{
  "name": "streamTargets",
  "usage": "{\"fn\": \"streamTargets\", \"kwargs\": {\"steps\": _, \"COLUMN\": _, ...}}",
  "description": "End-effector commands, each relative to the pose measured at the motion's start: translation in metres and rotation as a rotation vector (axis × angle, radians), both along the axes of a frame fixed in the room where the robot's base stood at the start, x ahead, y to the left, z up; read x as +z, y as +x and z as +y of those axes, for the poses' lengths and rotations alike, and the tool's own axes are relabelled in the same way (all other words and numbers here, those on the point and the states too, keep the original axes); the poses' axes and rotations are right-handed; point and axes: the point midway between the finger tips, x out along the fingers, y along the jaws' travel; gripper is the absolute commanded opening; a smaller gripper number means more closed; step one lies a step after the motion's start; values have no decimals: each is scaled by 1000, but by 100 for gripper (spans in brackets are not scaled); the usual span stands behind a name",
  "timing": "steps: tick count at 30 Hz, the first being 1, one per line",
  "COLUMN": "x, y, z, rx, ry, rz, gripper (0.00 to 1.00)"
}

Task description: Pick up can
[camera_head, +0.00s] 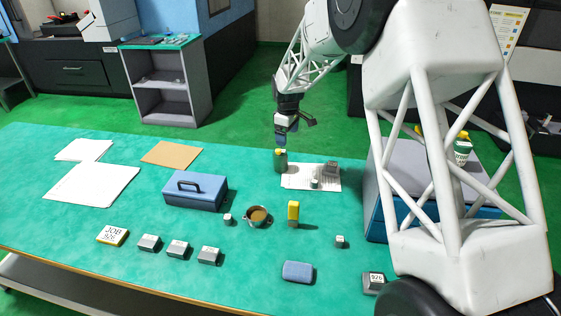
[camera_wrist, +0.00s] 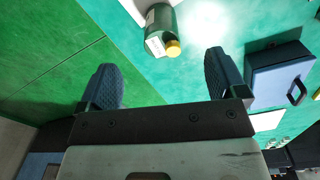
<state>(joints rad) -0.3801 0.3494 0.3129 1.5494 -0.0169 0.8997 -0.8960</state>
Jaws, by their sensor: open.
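A dark green can (camera_head: 280,161) with a yellow cap stands at the far edge of the green table, beside a white sheet. In the wrist view the same can (camera_wrist: 160,28) shows near the top centre with its yellow cap towards me and a pale label on its side. My gripper (camera_head: 283,138) is just above the can in the head view. In the wrist view my gripper (camera_wrist: 160,75) has its two fingers wide apart, with nothing between them. The can lies beyond the fingertips, roughly between their lines, and I see no contact.
Small grey blocks are near the front. Another green, yellow-capped container (camera_head: 463,150) is at right, partly behind my arm.

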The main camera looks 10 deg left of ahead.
Motion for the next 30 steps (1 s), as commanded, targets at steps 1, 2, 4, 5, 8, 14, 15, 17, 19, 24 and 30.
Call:
{"fn": "streamTargets", "kwargs": {"steps": 1, "x": -9, "y": 5, "z": 9, "rx": 19, "ry": -2, "rz": 3, "gripper": 91}}
{"fn": "streamTargets", "kwargs": {"steps": 2, "x": -14, "y": 7, "z": 13, "rx": 30, "ry": -3, "rz": 5, "gripper": 91}}
{"fn": "streamTargets", "kwargs": {"steps": 4, "x": -22, "y": 12, "z": 21, "rx": 50, "ry": -4, "rz": 7, "gripper": 91}}
{"fn": "streamTargets", "kwargs": {"steps": 5, "x": -24, "y": 14, "z": 23, "rx": 57, "ry": -4, "rz": 7, "gripper": 91}}
{"fn": "streamTargets", "kwargs": {"steps": 8, "x": -31, "y": 17, "z": 28, "rx": 72, "ry": -6, "rz": 9, "gripper": 91}}
{"fn": "streamTargets", "kwargs": {"steps": 14, "x": -33, "y": 18, "z": 31, "rx": 79, "ry": -6, "rz": 10, "gripper": 91}}
{"fn": "streamTargets", "kwargs": {"steps": 15, "x": -33, "y": 18, "z": 30, "rx": 79, "ry": -6, "rz": 10, "gripper": 91}}
{"fn": "streamTargets", "kwargs": {"steps": 17, "x": -33, "y": 18, "z": 30, "rx": 78, "ry": -6, "rz": 10, "gripper": 91}}
{"fn": "streamTargets", "kwargs": {"steps": 19, "x": -33, "y": 18, "z": 30, "rx": 78, "ry": -6, "rz": 10, "gripper": 91}}
{"fn": "streamTargets", "kwargs": {"steps": 24, "x": -40, "y": 18, "z": 30, "rx": 78, "ry": -6, "rz": 12, "gripper": 91}}
{"fn": "streamTargets", "kwargs": {"steps": 30, "x": -56, "y": 18, "z": 30, "rx": 78, "ry": -6, "rz": 10, "gripper": 91}}
